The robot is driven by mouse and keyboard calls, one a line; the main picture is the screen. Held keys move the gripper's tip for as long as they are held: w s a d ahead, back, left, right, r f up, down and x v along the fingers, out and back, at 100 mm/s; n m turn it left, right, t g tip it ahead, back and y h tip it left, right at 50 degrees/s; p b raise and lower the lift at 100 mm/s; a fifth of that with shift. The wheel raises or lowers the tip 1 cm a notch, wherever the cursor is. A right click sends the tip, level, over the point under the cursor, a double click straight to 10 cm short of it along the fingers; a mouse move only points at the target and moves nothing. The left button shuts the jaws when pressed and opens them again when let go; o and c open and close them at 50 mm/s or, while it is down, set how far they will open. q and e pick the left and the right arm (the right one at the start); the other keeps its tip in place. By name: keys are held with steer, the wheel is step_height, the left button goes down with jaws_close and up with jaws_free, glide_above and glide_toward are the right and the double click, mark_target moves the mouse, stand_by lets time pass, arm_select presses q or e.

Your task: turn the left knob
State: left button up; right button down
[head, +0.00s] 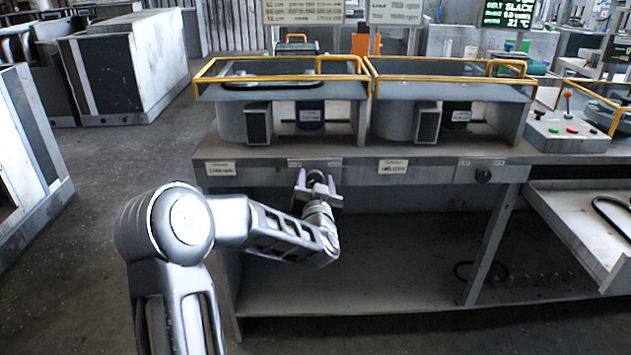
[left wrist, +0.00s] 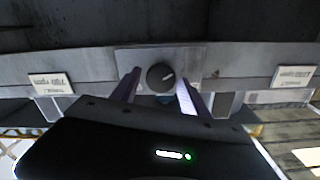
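The left knob (head: 315,175) is a dark round knob on the front panel under the left blower housing. In the left wrist view the knob (left wrist: 160,75) sits on a grey plate, with a short pale mark pointing to the upper right. My left gripper (head: 317,186) is in front of it. In the left wrist view, the gripper (left wrist: 158,92) is open, with one purple-grey finger on each side of the knob and gaps showing. I cannot tell how far the fingertips reach along it. My right gripper is not in view.
A second dark knob (head: 483,176) is on the panel to the right. Two blower housings (head: 245,122) with yellow rails stand on the bench. A control box (head: 567,130) with buttons is at the right. The lower shelf (head: 370,285) is mostly clear.

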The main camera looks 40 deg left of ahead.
arm_select(q)
jaws_close()
stand_by(0.3)
steer(key=shift+m, duration=0.4)
steer(key=m, duration=0.2)
steer(key=shift+d+m, duration=0.15)
steer(key=shift+m, duration=0.15)
steer(key=m+p, duration=0.1)
steer(key=m, duration=0.3)
steer(key=shift+p, duration=0.3)
steer(key=shift+f, duration=0.1)
steer(key=shift+o, duration=1)
jaws_free()
